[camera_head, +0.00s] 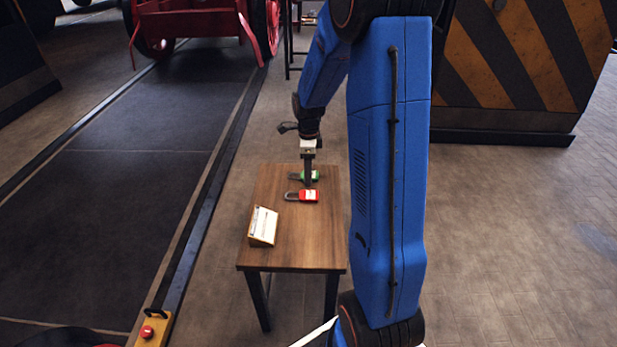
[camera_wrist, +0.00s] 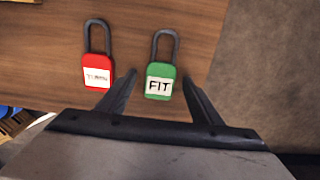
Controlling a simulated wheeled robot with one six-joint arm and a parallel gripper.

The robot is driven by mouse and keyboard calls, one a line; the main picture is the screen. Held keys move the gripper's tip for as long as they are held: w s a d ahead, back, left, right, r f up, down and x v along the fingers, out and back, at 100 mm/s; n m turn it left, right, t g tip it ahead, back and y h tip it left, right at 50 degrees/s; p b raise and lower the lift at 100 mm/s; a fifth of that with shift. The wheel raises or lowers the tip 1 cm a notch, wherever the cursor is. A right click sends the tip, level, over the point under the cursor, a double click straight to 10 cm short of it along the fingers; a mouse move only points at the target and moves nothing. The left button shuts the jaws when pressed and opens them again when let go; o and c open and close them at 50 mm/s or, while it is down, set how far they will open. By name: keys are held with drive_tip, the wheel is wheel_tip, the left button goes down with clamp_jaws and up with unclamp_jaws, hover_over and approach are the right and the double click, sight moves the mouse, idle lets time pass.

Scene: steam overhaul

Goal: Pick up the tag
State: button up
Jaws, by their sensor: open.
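A green padlock-shaped tag (camera_wrist: 159,82) with a white label reading "FIT" lies on the wooden table, its grey shackle pointing up in the wrist view. A red padlock-shaped tag (camera_wrist: 96,72) lies beside it on the left; its label is too blurred to read. In the head view the red tag (camera_head: 308,196) is nearer than the green tag (camera_head: 315,175), which my gripper partly hides. My gripper (camera_wrist: 160,80) is open, with one fingertip on each side of the green tag's body. It also shows pointing down over the table in the head view (camera_head: 308,186). The exact height above the table is unclear.
The small wooden table (camera_head: 290,255) also bears a tilted white card on a wooden stand (camera_head: 263,225). A yellow box with a red button (camera_head: 148,330) stands at lower left. A striped cabinet (camera_head: 520,60) is at right and red wheeled machinery (camera_head: 195,22) behind.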

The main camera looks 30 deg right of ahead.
drive_tip(key=shift+f, duration=0.1)
drive_tip(key=c, duration=1.1)
drive_tip(key=shift+c, duration=0.2)
